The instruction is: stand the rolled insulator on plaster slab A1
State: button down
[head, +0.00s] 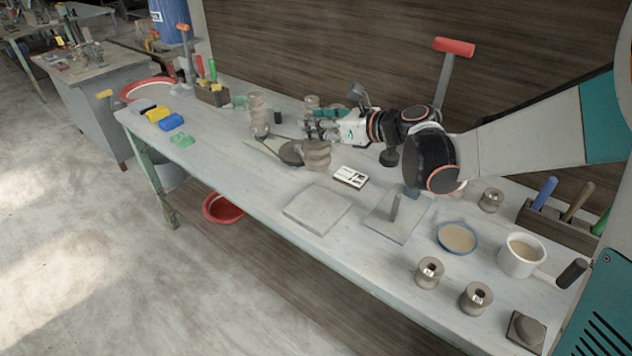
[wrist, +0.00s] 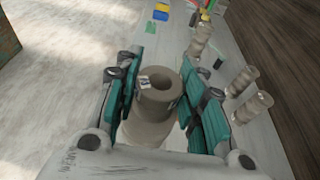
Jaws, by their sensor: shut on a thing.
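My gripper (head: 318,134) is shut on a brown-grey ribbed clay insulator (head: 316,157), which stays upright. In the wrist view the insulator (wrist: 155,100) sits between both teal finger pads, with its round top hole and a small white label facing the camera. Whether its base touches the table is hard to tell. Two flat grey plaster slabs lie to the right and nearer the front edge: a bare left slab (head: 318,208) and a right slab (head: 398,228) with a small upright grey piece on it. I cannot read which is A1.
Other ribbed insulators stand behind, one tall (head: 258,112) and one by the wall (head: 311,102). A dark disc (head: 291,152) lies beside the held piece. A white card (head: 350,177) lies between it and the slabs. A blue-rimmed dish (head: 457,238) and mug (head: 521,256) stand right.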

notch_tip(320, 180, down, 14)
jog(key=b, duration=0.5)
jog(key=shift+f, duration=0.4)
jog(key=c, duration=1)
grip_release()
jog(key=shift+c, duration=0.2)
